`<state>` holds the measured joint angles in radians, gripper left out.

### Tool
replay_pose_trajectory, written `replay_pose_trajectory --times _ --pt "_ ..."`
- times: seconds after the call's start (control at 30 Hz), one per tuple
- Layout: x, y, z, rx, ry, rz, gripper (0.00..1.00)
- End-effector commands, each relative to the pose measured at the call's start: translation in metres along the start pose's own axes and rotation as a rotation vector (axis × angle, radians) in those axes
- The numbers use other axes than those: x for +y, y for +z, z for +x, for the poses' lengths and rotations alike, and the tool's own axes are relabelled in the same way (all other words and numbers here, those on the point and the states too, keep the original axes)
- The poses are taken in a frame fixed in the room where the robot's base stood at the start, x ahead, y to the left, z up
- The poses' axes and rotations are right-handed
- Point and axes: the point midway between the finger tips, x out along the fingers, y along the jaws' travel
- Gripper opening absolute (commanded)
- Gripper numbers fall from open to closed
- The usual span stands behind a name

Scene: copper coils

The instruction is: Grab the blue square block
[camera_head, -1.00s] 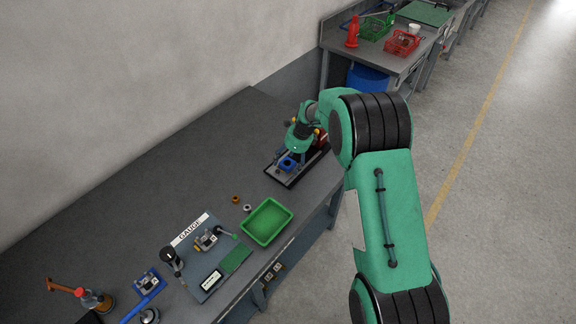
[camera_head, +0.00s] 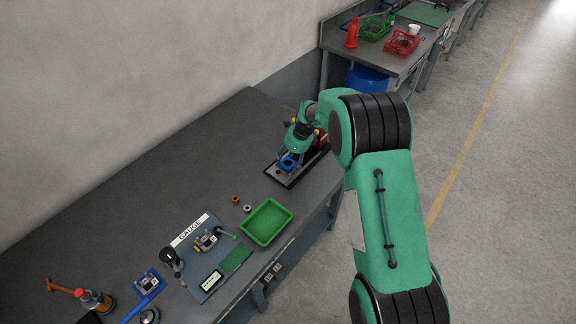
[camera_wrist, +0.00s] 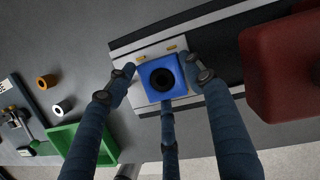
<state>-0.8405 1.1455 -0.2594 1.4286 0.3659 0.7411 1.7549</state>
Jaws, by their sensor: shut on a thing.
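The blue square block (camera_wrist: 174,92) has a dark round hole in its middle. In the wrist view it sits between the fingers of my gripper (camera_wrist: 163,82), with fingertips at its left and right sides and a third finger below it. My gripper is shut on the block. In the head view the blue block (camera_head: 287,161) shows just below my gripper (camera_head: 291,152), over the dark-edged fixture. I cannot tell whether the block still touches the fixture under it.
The fixture (camera_head: 275,176) lies near the bench's right edge, with a red body (camera_wrist: 284,68) beside the block. A green tray (camera_head: 266,222) stands nearer, with an orange ring (camera_head: 235,199) and a white ring (camera_head: 247,208) beside it. A gauge board (camera_head: 190,262) lies farther left.

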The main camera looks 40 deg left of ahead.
Motion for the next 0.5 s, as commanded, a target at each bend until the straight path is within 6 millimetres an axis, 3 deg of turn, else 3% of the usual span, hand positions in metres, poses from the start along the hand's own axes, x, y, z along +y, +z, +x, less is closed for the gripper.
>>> replay_pose_trajectory --times 0.27,0.5 --pt "0.000 0.000 -0.001 0.000 0.000 0.000 0.01" --pt "-0.001 0.004 -0.014 -0.001 -0.002 0.000 0.01"
